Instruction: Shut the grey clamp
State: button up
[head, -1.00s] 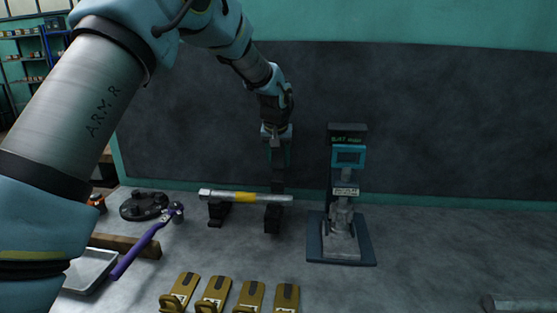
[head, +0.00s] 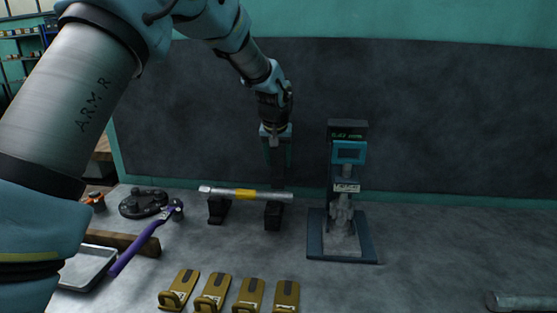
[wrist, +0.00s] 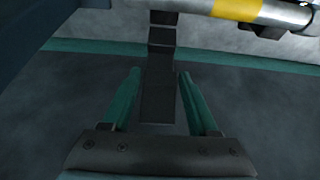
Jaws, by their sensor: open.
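The grey clamp (head: 273,215) is a dark stand under the right end of a silver bar (head: 215,191) with a yellow band. In the head view a dark upright piece seems to rise from it behind the bar, partly hidden by my gripper. My gripper (head: 277,160) hangs above the clamp, pointing down. In the wrist view my gripper (wrist: 160,80) is open, its two green fingers either side of a dark, narrow strip (wrist: 159,95), apparently the clamp's raised arm. I cannot tell whether the fingers touch it.
A second dark stand (head: 218,210) supports the bar's left end. A gauge on a blue base (head: 368,248) stands to the right. Several brass-coloured brackets (head: 248,293) lie in front. A purple-handled tool (head: 140,244) and a tray (head: 85,268) are at left. A dark wall is behind.

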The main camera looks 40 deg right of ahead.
jog(key=shift+s+a+f+b, duration=0.25)
jog(key=shift+s+a+b, duration=0.5)
jog(key=shift+s+a, duration=0.3)
jog(key=shift+s+a+f+b, duration=0.2)
jog(key=shift+s+a+b, duration=0.55)
jog(key=shift+s+a, duration=0.3)
jog(key=shift+d, duration=0.1)
jog(key=o, duration=0.6)
jog(key=shift+c, duration=0.2)
jog(key=b+v, duration=0.1)
jog(key=v, duration=0.9)
jog(key=shift+r, duration=0.4)
